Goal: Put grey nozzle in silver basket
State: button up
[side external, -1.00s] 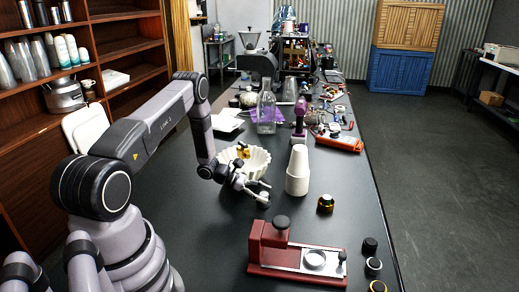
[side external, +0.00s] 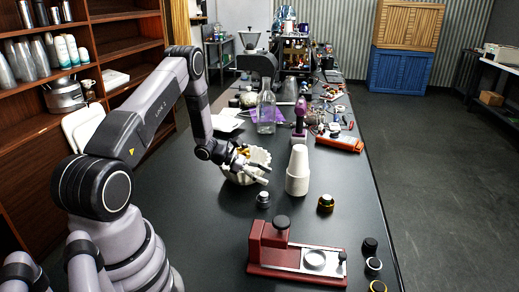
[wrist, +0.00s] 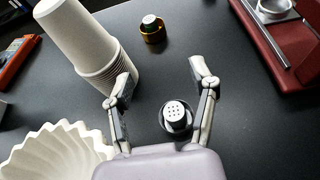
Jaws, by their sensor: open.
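The grey nozzle (side external: 263,200), a small piece with a pale dotted top and a dark collar, stands upright on the black table. In the wrist view the nozzle (wrist: 175,118) shows between my open fingers. My gripper (side external: 262,174) is open and empty, above the nozzle and beside the white fluted bowl. Its fingers (wrist: 165,75) are spread apart in the wrist view. A round silver cup, which looks like the silver basket (side external: 315,260), sits in the red stand at the front. It shows partly at the top right of the wrist view (wrist: 275,10).
The white fluted bowl (side external: 235,176) is close under my gripper. A stack of white cups (side external: 298,172) stands just right. A gold-ringed nozzle (side external: 326,204) is further right. The red stand (side external: 268,250) is in front, with several small round parts (side external: 374,265) beside it.

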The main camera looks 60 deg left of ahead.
jog(key=s+d+r+m+g, duration=0.4)
jog(key=d+r+m, duration=0.3)
jog(key=r, duration=0.4)
jog(key=s+d+r+m+g, duration=0.35)
jog(key=d+r+m, duration=0.3)
jog(key=r, duration=0.35)
jog(key=s+r+m+t+y, duration=0.1)
jog(key=s+r+m+y, duration=0.2)
jog(key=s, duration=0.4)
jog(key=s+d+r+m+t+y, duration=0.1)
jog(key=s+r+m+y, duration=0.2)
jog(key=s+m, duration=0.3)
jog(key=s+r+m+t+y, duration=0.1)
jog(key=s+r+m+y, duration=0.2)
jog(key=s, duration=0.4)
jog(key=shift+s+d+r+m+t, duration=0.35)
jog(key=shift+s+r+m, duration=0.05)
jog(key=shift+r+m, duration=0.4)
